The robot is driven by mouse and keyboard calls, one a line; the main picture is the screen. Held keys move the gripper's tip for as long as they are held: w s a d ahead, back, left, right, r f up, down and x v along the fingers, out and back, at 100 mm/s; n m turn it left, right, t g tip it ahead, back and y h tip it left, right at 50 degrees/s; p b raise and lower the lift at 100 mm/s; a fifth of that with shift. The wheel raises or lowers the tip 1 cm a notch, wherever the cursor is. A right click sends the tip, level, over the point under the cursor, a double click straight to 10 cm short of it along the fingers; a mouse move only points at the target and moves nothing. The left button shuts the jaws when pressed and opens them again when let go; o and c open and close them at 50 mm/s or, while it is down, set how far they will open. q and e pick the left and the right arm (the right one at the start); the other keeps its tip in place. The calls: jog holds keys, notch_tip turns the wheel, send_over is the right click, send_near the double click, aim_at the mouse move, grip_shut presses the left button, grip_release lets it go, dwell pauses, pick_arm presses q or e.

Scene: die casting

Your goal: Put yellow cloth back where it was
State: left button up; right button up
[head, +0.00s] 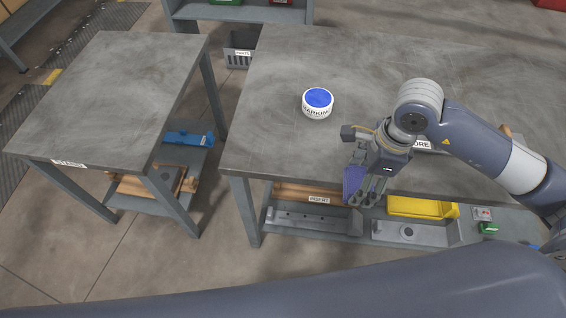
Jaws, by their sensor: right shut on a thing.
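My right gripper (370,196) points down at the front edge of the right table (262,120). It is shut on a blue-violet piece (353,181) that looks like cloth and hangs at its left side. The gripper hides part of this piece. A yellow item (420,207) lies on the lower shelf, right of the gripper and apart from it. I cannot tell whether it is a cloth or a shallow tray. I see no other yellow cloth. My left gripper is out of view.
A white round tin with a blue top (317,103) stands on the right table. Below are grey metal trays (310,219). A smaller table (110,95) stands left across a gap, with a blue item (190,139) on its shelf. A grey crate (238,57) sits behind.

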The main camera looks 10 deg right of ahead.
jog(key=shift+a+f, duration=0.1)
jog(key=shift+a, duration=0.1)
jog(key=w, duration=0.2)
jog(key=w+a+p, duration=0.1)
jog(key=w, duration=0.1)
jog(key=w+a+p, duration=0.1)
jog(key=w, duration=0.1)
jog(key=shift+w+a+f, duration=0.1)
jog(key=shift+a+f, duration=0.1)
jog(key=shift+a, duration=0.05)
jog(key=p, duration=0.2)
send_over(312, 153)
jog(key=shift+s+d+f, duration=0.25)
jog(key=shift+f, duration=0.3)
jog(key=shift+w+a+f, duration=0.1)
jog(key=shift+w, duration=0.05)
notch_tip(312, 153, down, 3)
jog(key=shift+r+p, duration=0.2)
jog(key=shift+p, duration=0.65)
jog(key=shift+f, duration=0.35)
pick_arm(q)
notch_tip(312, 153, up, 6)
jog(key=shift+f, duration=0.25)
pick_arm(e)
jog(key=shift+f, duration=0.1)
